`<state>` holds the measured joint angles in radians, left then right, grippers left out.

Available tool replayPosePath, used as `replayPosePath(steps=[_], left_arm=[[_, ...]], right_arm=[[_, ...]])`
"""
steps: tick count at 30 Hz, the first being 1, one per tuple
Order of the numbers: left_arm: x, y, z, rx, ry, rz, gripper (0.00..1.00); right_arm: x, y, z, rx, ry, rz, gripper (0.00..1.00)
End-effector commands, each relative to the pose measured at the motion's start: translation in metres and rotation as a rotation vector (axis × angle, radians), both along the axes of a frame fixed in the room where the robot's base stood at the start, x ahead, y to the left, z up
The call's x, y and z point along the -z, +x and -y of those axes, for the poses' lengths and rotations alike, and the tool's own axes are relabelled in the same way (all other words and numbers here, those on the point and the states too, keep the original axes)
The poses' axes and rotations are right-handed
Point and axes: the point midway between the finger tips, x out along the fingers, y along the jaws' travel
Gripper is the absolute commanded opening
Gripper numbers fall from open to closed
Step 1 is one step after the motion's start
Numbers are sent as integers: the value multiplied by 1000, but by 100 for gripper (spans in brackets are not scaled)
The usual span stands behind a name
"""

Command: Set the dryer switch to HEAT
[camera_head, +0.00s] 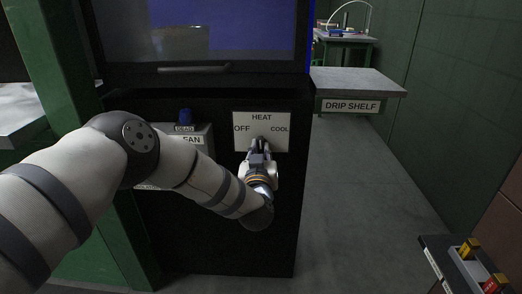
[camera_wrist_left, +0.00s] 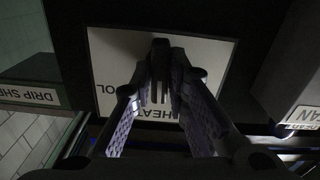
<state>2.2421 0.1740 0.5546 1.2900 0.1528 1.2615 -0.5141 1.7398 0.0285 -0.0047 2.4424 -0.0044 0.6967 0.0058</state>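The dryer switch panel (camera_head: 281,139) is a pale plate on the black cabinet front, with HEAT at the top, OFF at left and COOL at right. My left gripper (camera_head: 259,147) is at the middle of this plate and hides most of the switch and its pointing direction. In the left wrist view the panel (camera_wrist_left: 112,42) appears upside down. My left gripper's fingers (camera_wrist_left: 162,68) lie on either side of the dark switch (camera_wrist_left: 160,43) there. I cannot tell if they press on it. My right gripper is not in view.
A drip shelf (camera_head: 358,83) stands to the right. A small dark stand (camera_head: 437,249) with coloured blocks is at lower right. Floor between is clear.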

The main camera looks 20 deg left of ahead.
Motion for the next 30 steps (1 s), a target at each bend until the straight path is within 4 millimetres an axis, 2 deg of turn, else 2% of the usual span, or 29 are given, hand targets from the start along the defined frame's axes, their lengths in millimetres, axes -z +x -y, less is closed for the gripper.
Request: replayPosePath(steps=[1,2,14,24,30], left_arm=[[1,0,0,0,-1,-1,29],[1,0,0,0,-2,0,33],[0,-2,1,0,-4,0,33],[-5,-41,12,1,-4,3,33],[0,-49,14,0,-6,2,33]], right_arm=[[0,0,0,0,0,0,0],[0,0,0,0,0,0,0],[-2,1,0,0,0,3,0],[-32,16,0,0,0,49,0],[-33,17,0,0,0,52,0]])
